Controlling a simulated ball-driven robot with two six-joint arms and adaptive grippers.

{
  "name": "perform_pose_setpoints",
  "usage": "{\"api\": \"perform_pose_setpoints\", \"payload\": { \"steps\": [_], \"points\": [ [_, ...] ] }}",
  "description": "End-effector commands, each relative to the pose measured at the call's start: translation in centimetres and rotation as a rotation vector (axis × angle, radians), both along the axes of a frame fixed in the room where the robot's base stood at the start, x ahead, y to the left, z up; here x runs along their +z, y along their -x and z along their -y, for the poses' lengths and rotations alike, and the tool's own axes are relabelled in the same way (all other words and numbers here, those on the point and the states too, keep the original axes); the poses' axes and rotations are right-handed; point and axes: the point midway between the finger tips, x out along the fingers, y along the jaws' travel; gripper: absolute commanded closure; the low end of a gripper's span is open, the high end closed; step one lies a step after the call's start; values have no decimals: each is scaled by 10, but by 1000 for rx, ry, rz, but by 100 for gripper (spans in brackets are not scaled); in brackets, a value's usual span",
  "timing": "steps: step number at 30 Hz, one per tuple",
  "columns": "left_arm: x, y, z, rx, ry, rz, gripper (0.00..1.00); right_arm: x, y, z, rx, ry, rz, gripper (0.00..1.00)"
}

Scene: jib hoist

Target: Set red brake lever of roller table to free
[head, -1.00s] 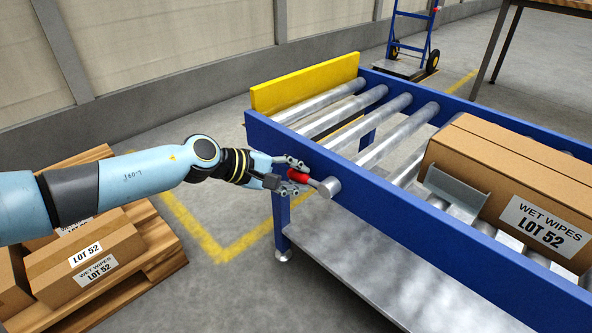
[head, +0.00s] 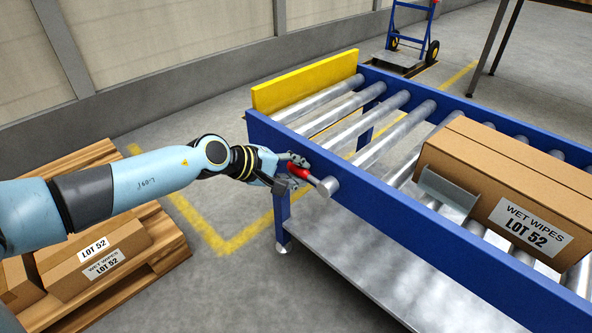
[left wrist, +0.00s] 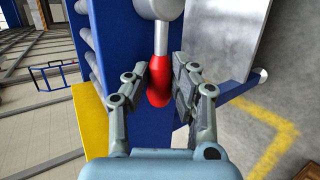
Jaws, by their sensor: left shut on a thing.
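The red brake lever (head: 299,171) sits on the near blue side rail of the roller table (head: 400,208). Its metal arm runs from a round grey hub (head: 329,187) to the red grip, which points left and slightly up in the head view. My left gripper (head: 292,172) is shut on the red grip, and its fingers hide part of it. In the left wrist view the red grip (left wrist: 158,82) lies between the two fingers of my left gripper (left wrist: 160,78), with the hub above. My right gripper is not in view.
A carton labelled WET WIPES LOT 52 (head: 505,190) rests on the rollers behind a grey metal stop (head: 447,188). A yellow end plate (head: 305,80) closes the table's far left end. Cartons on a wooden pallet (head: 165,250) stand at lower left. A blue hand truck (head: 410,50) stands behind.

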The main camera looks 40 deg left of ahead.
Motion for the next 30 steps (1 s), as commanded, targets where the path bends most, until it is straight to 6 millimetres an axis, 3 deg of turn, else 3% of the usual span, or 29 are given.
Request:
{"api": "perform_pose_setpoints", "payload": {
  "steps": [2, 3, 5, 16, 30],
  "points": [
    [0, 0, 0, 0, -2, 1, 100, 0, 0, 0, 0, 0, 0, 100],
    [0, 0, 0, 0, -2, 1, 74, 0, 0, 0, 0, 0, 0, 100],
    [0, 0, 0, 0, -1, 0, 68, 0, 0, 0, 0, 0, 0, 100],
    [4, 7, -3, 0, -3, -1, 68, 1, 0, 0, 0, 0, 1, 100],
    [56, 84, -27, -3, -7, -4, 68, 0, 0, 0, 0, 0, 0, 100]
  ]
}}
